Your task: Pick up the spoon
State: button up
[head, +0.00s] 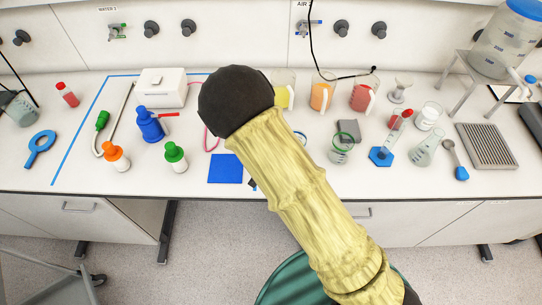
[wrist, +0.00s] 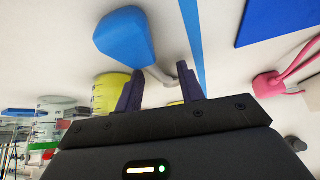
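In the wrist view, a thing with a blue rounded end (wrist: 125,36) and a bent grey stem lies just beyond the fingers; its shape suggests a spoon. The stem runs into the space between the fingers, near the right one. My gripper (wrist: 160,82) has its two dark fingers apart. I see no clear grip on the stem. In the head view my arm hides the gripper and this thing. A spoon-like thing (head: 461,173) with a blue near end and a grey far end lies at the right of the bench, beside the ribbed rack.
A blue square mat (head: 225,168) lies left of my arm; it also shows in the wrist view (wrist: 280,18). A pink clamp-like thing (wrist: 270,84) is close by. Beakers of yellow (head: 284,90), orange (head: 322,95) and red (head: 363,97) liquid stand behind. Glassware crowds the right.

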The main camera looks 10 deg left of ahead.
grip_shut()
notch_tip(320, 180, up, 10)
dwell(0.6)
jog(key=shift+w+d, duration=0.1)
dwell(0.5)
